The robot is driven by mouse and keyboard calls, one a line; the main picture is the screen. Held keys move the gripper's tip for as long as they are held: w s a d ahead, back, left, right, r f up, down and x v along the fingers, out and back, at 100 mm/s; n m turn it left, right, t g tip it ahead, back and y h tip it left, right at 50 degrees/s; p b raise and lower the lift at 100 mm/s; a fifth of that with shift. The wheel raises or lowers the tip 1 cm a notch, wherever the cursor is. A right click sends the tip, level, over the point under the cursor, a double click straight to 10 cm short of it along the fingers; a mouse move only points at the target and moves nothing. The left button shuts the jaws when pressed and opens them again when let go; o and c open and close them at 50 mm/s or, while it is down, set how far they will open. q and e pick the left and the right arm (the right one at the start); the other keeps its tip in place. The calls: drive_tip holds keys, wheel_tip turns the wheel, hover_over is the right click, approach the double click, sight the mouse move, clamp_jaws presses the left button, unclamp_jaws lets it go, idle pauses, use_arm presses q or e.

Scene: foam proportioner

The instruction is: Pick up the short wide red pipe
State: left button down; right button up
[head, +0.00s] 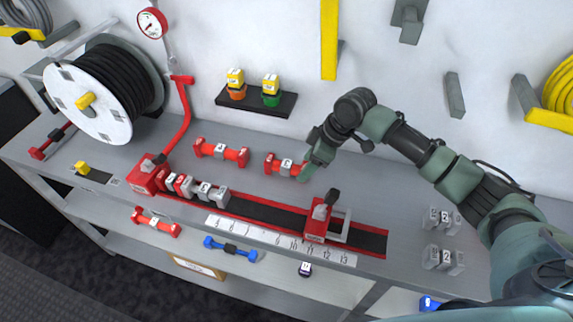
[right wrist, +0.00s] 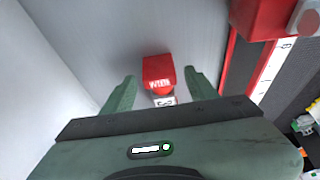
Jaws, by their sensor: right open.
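A short red pipe (head: 272,162) with a grey number label in its middle lies on the bench behind the black rail. My right gripper (head: 307,168) is at its right end. In the right wrist view the red pipe end (right wrist: 158,70) shows between the two open green fingers (right wrist: 160,78), with a gap on both sides; the rest of the pipe is mostly hidden below the gripper body. Another red pipe (head: 208,148) with a grey label lies to its left on the bench. A longer-looking red pipe (head: 165,227) lies on the lower shelf. My left gripper is not in view.
A hose reel (head: 100,85) is at the left. Grey numbered blocks (head: 442,258) sit at the right. A small black wall shelf (head: 255,103) holds yellow-topped items.

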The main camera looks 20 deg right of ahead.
sight(288, 164)
drive_tip(key=w+a, duration=0.1)
drive_tip(key=w+a+p, duration=0.1)
drive_tip(key=a, duration=0.1)
drive_tip(key=w+a+f+p, duration=0.1)
drive_tip(key=shift+a, duration=0.25)
drive_tip(key=shift+d, duration=0.15)
drive_tip(key=shift+c, duration=0.4)
clamp_jaws()
